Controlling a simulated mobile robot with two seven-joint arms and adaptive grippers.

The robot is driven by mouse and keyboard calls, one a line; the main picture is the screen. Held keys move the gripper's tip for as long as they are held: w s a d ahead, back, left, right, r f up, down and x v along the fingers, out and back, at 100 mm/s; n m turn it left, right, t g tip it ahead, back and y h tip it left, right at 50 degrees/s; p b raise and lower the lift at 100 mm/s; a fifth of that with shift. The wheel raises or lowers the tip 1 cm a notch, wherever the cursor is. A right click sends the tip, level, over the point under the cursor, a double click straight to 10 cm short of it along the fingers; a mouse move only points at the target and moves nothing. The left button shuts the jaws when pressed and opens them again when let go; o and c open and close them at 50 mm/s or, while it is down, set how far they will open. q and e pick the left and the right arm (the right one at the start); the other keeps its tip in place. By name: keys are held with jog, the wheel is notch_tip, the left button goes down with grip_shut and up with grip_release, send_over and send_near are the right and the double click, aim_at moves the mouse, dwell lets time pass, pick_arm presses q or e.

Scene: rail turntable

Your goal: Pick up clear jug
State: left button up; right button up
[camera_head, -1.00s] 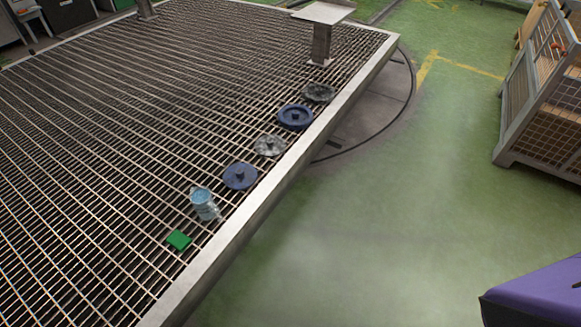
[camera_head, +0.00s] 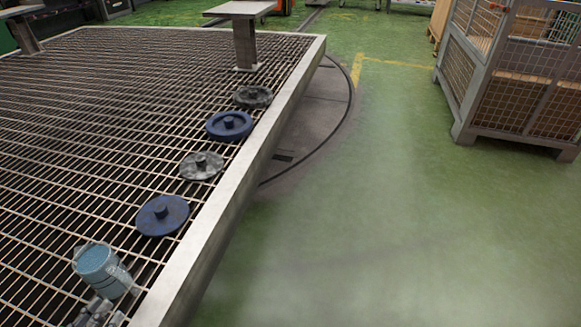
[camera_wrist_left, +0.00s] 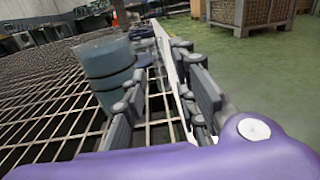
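The clear jug (camera_head: 103,268), bluish and see-through, stands upright on the metal grating at the lower left of the head view. It also shows in the left wrist view (camera_wrist_left: 108,72). My left gripper (camera_head: 98,312) is at the bottom edge of the head view, just on the near side of the jug. My right gripper is out of view.
Several round lids lie in a row beyond the jug: a blue one (camera_head: 162,215), a grey one (camera_head: 201,166), another blue one (camera_head: 229,125) and a dark one (camera_head: 253,97). The grating's raised edge (camera_head: 219,206) runs to their right. Green floor (camera_head: 380,220) lies open beyond it.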

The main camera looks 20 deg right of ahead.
aim_at(122, 284)
pick_arm(q)
jog(key=shift+w+d+f+m, duration=0.15)
jog(key=shift+w+f+m, duration=0.05)
jog(key=shift+w+m, duration=0.2)
jog(key=shift+x, duration=0.9)
jog(key=b+x, duration=0.1)
jog(key=x, duration=0.4)
jog(key=shift+w+d+r+b, duration=0.1)
jog(key=shift+w+d+b, duration=0.15)
jog(key=shift+b, duration=0.1)
jog(key=shift+s, duration=0.1)
grip_shut()
jog(key=shift+r, duration=0.15)
